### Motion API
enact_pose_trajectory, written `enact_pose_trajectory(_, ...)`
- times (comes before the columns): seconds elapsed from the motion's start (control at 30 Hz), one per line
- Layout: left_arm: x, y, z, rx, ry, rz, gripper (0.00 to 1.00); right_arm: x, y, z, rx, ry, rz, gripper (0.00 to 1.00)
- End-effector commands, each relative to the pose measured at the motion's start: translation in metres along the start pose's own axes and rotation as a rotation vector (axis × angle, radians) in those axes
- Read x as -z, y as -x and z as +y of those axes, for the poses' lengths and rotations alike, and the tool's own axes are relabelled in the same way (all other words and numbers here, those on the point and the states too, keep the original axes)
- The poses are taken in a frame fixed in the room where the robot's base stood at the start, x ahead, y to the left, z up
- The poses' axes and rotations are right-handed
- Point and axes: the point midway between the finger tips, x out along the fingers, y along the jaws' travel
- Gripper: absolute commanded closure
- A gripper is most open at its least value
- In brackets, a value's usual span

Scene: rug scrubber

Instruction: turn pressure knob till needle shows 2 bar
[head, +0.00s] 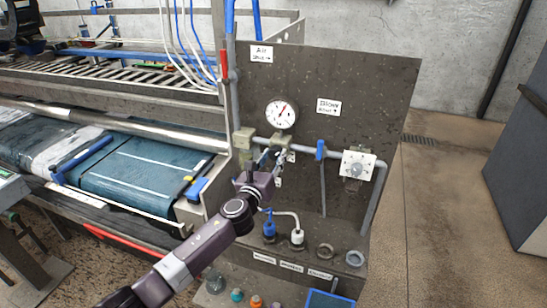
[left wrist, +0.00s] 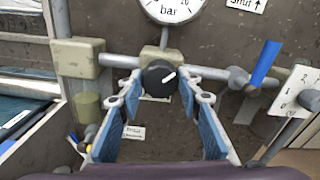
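The round white pressure gauge (head: 281,112) is on the dark panel; its red needle points up and slightly right, and its figures are too small to read. In the left wrist view only the lower part of the gauge (left wrist: 175,8) shows, with "bar". The black pressure knob (left wrist: 158,78) sits below it on a beige regulator block, its white mark pointing to the upper right. My left gripper (head: 272,157) is open, with a fingertip on each side of the knob; I cannot tell whether they touch it. My right gripper is out of view.
A grey pipe (head: 334,151) runs across the panel to a blue valve handle (head: 320,150) and a white dial plate (head: 357,165) at right. Blue and white fittings (head: 297,237) stand below. A conveyor (head: 140,170) is at left. The floor at right is clear.

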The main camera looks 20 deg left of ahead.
Motion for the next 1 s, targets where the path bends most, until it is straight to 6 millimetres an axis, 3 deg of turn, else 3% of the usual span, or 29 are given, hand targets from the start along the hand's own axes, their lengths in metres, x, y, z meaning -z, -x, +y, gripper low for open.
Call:
enact_pose_trajectory(0.1, 0.0, 0.0, 0.0, 0.0, 0.0, 0.0, 0.92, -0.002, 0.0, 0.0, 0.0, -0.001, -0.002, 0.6)
enact_pose_trajectory(0.47, 0.001, 0.0, 0.0, 0.0, 0.063, 0.0, 0.92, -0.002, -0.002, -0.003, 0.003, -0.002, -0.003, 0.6)
enact_pose_trajectory(1.0, 0.002, 0.0, 0.001, -0.001, 0.511, 0.0, 0.92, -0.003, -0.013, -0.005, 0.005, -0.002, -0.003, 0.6)
